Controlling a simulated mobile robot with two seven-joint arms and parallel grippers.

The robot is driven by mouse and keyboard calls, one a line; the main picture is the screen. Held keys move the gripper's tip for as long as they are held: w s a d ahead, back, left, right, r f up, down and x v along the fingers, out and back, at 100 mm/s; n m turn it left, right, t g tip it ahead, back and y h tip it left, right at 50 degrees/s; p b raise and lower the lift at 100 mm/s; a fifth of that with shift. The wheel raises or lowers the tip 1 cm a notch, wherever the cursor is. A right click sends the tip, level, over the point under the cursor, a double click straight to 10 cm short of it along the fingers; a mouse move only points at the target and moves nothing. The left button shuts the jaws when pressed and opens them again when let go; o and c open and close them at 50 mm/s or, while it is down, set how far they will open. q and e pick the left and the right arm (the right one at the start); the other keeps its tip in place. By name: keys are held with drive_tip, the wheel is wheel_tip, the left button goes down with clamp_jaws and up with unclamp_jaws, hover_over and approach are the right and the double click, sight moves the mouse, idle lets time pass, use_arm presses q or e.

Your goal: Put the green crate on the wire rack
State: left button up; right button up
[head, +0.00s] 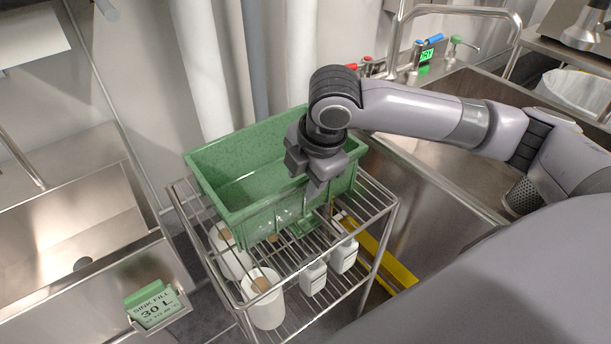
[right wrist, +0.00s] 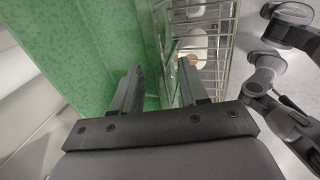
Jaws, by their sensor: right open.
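The green crate (head: 228,172) sits empty on the top shelf of the wire rack (head: 384,212), open side up. It appears level, and its base is partly hidden. My right gripper (head: 316,186) is at the crate's near right wall, pointing down. In the right wrist view the crate (right wrist: 75,50) fills the left side. The open fingers of my right gripper (right wrist: 160,72) stand apart by the crate's rim, with the wall seeming to run between them. I cannot tell whether they touch it. The rack (right wrist: 222,35) shows beyond the right finger. My left gripper is not in view.
White containers (head: 266,308) and small bottles (head: 313,278) stand on the rack's lower shelf. A steel sink (head: 75,235) is at left, another sink (head: 425,160) at right. A yellow strip (head: 392,268) lies beside the rack. White pipes (head: 205,70) rise behind.

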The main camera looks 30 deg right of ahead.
drive_tip(key=p+v, duration=0.2)
drive_tip(key=v, duration=0.9)
drive_tip(key=shift+r, duration=0.35)
drive_tip(key=shift+s, duration=0.15)
